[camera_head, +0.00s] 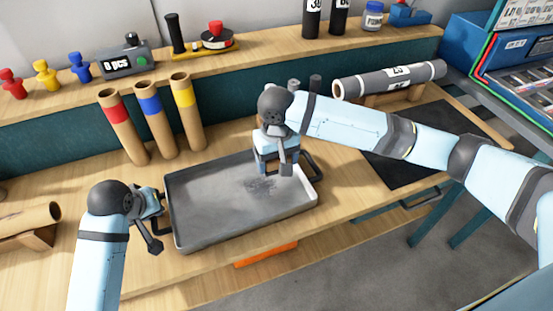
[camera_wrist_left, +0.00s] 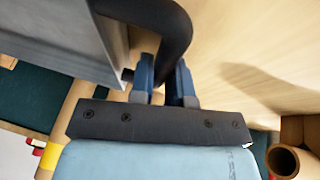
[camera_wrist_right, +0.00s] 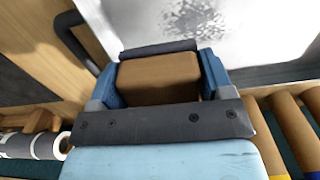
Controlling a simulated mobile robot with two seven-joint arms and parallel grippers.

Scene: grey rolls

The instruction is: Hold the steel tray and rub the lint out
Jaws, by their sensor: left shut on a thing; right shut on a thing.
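The steel tray (camera_head: 210,194) lies on the wooden bench, a shallow grey pan with dark handles at its left and right ends. My left gripper (camera_head: 158,204) is shut on the tray's left handle, and the dark handle (camera_wrist_left: 172,30) passes between its fingers in the left wrist view. My right gripper (camera_head: 279,158) is over the right part of the tray, shut on a brown block (camera_wrist_right: 160,78) with a dark strip along its far edge. A dark speckled patch of lint (camera_head: 262,184) lies on the tray floor beside the block; it also shows in the right wrist view (camera_wrist_right: 195,18).
Three cardboard tubes with red (camera_head: 122,125), blue (camera_head: 156,120) and yellow (camera_head: 187,110) bands stand behind the tray. A grey roll (camera_head: 390,79) rests on a wooden stand at back right. A dark mat (camera_head: 408,150) lies right of the tray. An orange piece (camera_head: 266,254) shows at the bench front.

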